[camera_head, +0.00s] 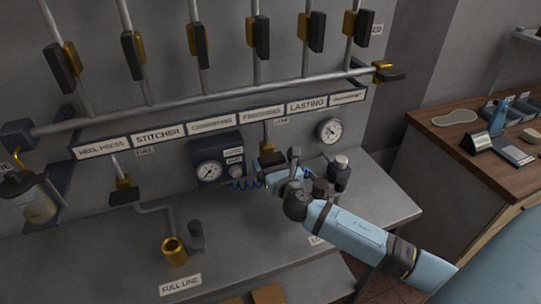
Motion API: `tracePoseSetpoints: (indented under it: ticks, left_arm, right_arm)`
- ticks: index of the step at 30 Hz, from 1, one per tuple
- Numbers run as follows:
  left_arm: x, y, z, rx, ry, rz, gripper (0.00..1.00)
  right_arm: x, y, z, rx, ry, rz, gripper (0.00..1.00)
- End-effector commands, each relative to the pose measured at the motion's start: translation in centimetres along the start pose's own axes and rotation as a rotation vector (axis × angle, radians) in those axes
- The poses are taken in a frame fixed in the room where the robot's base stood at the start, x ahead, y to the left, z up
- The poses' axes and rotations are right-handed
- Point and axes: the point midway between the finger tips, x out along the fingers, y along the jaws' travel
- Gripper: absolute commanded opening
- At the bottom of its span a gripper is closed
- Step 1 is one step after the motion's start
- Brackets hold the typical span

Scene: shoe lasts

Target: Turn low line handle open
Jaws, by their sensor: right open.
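A short vertical pipe with a brass valve (267,146) comes down below the FINISHING sign. A small label (281,121) beside it is too small to read surely; it may mark the low line. A dark shape at the valve's lower end, perhaps its handle, merges with my right gripper (268,164). The gripper is open, reaching in from the lower right, right at or just in front of the valve. I cannot tell whether it touches the handle. My left gripper is not in view.
Another brass valve with a dark handle (124,194) hangs at left near a FULL label (145,152). Gauges (209,171) (329,131) flank the right gripper. Several dark-handled valves line the pipes above. A brass fitting (174,251) stands on the grey bench (235,254). A wooden desk (451,134) is at right.

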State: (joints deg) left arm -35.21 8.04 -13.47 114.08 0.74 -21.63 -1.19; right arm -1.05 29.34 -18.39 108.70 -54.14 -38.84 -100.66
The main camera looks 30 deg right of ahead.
Motion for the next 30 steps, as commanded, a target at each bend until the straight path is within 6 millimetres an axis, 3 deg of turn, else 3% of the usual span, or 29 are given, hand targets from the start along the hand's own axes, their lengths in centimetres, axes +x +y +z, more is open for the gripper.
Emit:
tracePoseSetpoints:
  ticks: [6, 16, 17, 22, 30]
  left_arm:
    - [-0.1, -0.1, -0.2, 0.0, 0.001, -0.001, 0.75]
    - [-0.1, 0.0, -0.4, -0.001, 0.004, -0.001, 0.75]
    - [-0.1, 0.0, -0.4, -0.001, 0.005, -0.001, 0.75]
    - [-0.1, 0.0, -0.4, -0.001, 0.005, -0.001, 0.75]
    - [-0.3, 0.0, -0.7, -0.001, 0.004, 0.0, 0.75]
  right_arm:
    - [2.3, 0.0, 0.0, 0.0, 0.0, 0.0, 1.0]
    - [2.7, 0.0, -0.1, 0.0, 0.001, 0.0, 1.0]
    - [2.7, 0.0, -0.1, 0.0, 0.001, 0.0, 0.98]
    - [2.7, 0.0, 0.0, 0.0, 0.001, 0.0, 0.59]
    - [2.7, 0.0, 0.1, -0.016, 0.001, 0.0, 0.56]
